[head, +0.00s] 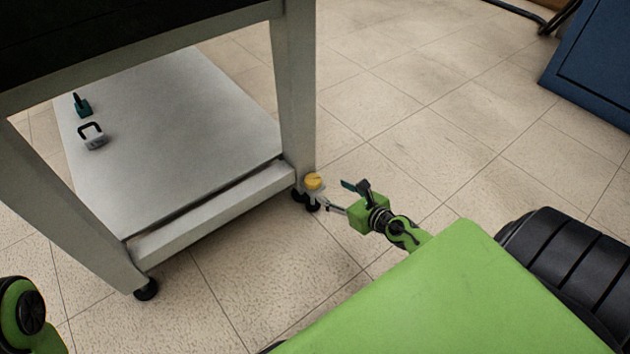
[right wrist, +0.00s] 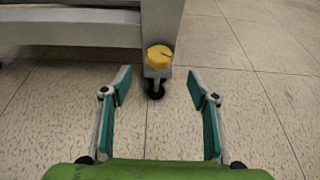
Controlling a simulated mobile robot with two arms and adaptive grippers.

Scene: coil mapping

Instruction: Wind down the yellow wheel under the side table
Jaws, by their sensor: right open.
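The yellow wheel (head: 313,181) sits at the foot of the side table's near right leg, just above a black caster. It also shows in the right wrist view (right wrist: 159,57), centred ahead between my fingertips and beyond them. The side table (head: 293,85) is light grey with a low shelf. My right gripper (head: 338,197) is close to the wheel, low over the floor. In the right wrist view its two teal-padded fingers (right wrist: 159,86) are spread wide with nothing between them. My left gripper is out of frame.
A padlock (head: 95,142) and a small teal object (head: 81,106) lie on the table's lower shelf (head: 175,130). Another caster (head: 146,289) stands under the front left leg. A blue cabinet (head: 592,60) is at the upper right. The tiled floor right of the table is clear.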

